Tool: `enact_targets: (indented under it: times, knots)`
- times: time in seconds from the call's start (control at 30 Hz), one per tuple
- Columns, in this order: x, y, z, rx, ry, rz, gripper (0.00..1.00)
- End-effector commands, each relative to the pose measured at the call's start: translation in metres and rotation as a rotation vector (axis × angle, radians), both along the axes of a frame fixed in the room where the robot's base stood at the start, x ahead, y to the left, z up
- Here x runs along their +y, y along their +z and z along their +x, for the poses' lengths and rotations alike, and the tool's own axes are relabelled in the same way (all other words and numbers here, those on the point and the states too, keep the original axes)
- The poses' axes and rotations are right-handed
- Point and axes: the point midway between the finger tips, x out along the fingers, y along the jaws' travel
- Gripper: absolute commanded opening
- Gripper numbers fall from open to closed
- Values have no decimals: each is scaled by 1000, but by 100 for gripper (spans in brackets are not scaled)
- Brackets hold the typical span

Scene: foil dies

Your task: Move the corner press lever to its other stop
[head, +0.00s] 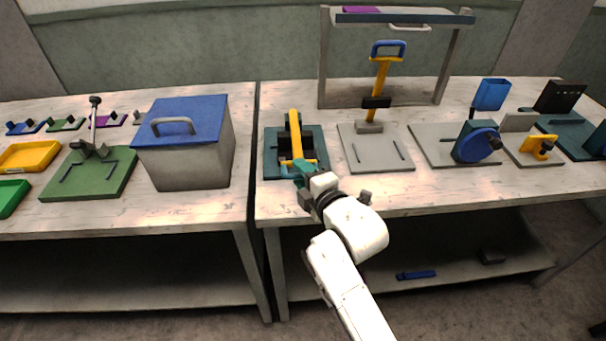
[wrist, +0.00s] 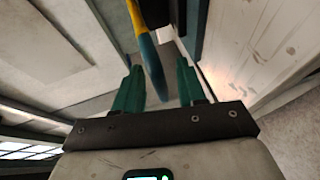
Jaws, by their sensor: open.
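The press my gripper is at has a teal base plate (head: 270,155), a dark body and a yellow lever (head: 294,125). I take this to be the corner press; no label is readable. My gripper (head: 302,171) is at the press's front edge, its teal fingers low beside the lever's near end. In the wrist view the fingers (wrist: 158,88) are open. A yellow bar (wrist: 136,18) with a blue end (wrist: 152,68) reaches down between them, apart from both fingers as far as I can see. The lever's near end is partly hidden by my gripper in the head view.
Right of it stands a grey plate (head: 365,158) with an upright yellow, blue-handled lever (head: 380,75). A blue-lidded box (head: 190,150) stands to the left, across the gap between tables. A shelf frame (head: 400,18) rises behind. The table's front edge is close below my gripper.

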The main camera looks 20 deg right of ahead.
Motion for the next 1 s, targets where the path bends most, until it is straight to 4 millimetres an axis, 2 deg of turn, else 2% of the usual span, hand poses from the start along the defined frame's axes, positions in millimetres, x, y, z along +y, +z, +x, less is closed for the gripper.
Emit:
enact_targets:
  times: [0.13, 0.53, 1.0]
  knots:
    - [0, 0, 0, 0, 0, 0, 39]
    - [0, -2, -1, 5, 0, 1, 1]
    - [0, -3, 0, 18, 0, 4, 0]
